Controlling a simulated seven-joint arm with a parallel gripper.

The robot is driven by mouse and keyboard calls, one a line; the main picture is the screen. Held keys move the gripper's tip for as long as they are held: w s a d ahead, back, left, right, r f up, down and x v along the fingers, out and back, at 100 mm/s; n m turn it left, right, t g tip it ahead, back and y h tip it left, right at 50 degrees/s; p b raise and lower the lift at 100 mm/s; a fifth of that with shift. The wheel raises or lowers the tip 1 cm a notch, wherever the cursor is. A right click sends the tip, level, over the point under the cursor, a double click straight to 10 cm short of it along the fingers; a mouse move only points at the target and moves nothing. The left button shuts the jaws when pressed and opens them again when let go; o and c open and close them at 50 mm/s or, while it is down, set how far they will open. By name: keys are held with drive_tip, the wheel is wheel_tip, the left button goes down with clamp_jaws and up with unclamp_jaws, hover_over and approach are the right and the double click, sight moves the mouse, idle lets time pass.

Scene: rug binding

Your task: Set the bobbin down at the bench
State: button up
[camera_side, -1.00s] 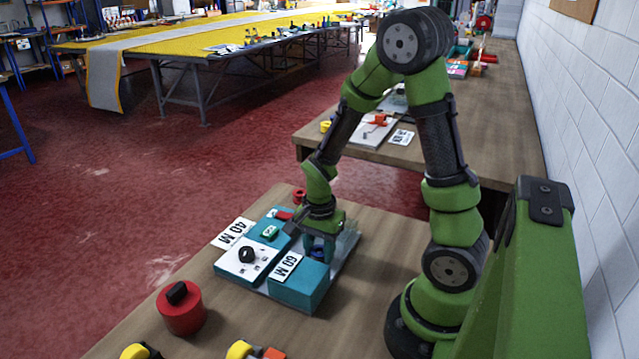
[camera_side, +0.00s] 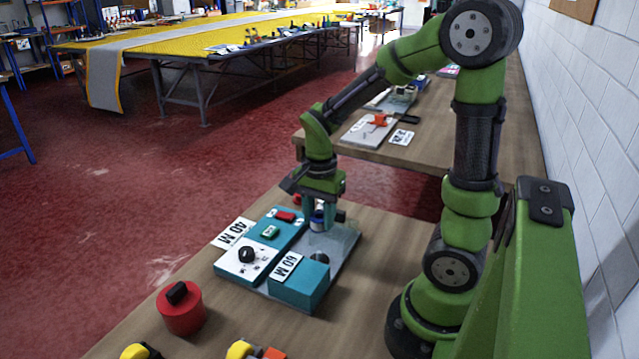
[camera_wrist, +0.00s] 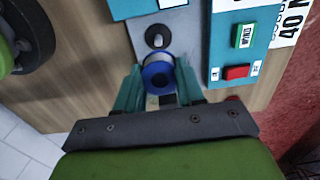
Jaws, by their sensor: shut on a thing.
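A small bobbin with a blue rim and pale centre (camera_wrist: 158,76) sits between the teal fingers of my gripper (camera_wrist: 160,88) in the wrist view. In the side view my gripper (camera_side: 320,211) points down and is shut on the bobbin (camera_side: 316,221). It holds the bobbin above the grey baseplate of a teal winding unit (camera_side: 343,248). A dark round spindle (camera_wrist: 157,37) stands on that plate, just beyond the bobbin in the wrist view. The wooden bench (camera_side: 240,322) lies under the unit.
The unit has a teal block marked 60 M (camera_side: 303,290), a black knob (camera_side: 246,254), a green button (camera_side: 270,232) and a red switch (camera_side: 285,216). A red cylinder (camera_side: 181,309) stands at the front left. A second bench (camera_side: 420,166) is behind. Bare wood lies right of the unit.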

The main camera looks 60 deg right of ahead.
drive_tip(key=d, duration=0.3)
drive_tip(key=w+d, duration=0.1)
drive_tip(key=d, duration=0.2)
drive_tip(key=w+d, duration=0.1)
drive_tip(key=d, duration=0.2)
drive_tip(key=shift+w+r, duration=0.2)
drive_tip(key=shift+r, duration=0.1)
drive_tip(key=d+f, duration=0.1)
drive_tip(key=d, duration=0.9)
drive_tip(key=f, duration=0.4)
drive_tip(key=d+f, duration=0.1)
drive_tip(key=f, duration=0.1)
drive_tip(key=shift+s+d+f, duration=0.1)
drive_tip(key=shift+s, duration=0.25)
drive_tip(key=shift+f, duration=2)
drive_tip(key=o, duration=1)
drive_tip(key=shift+f, duration=0.1)
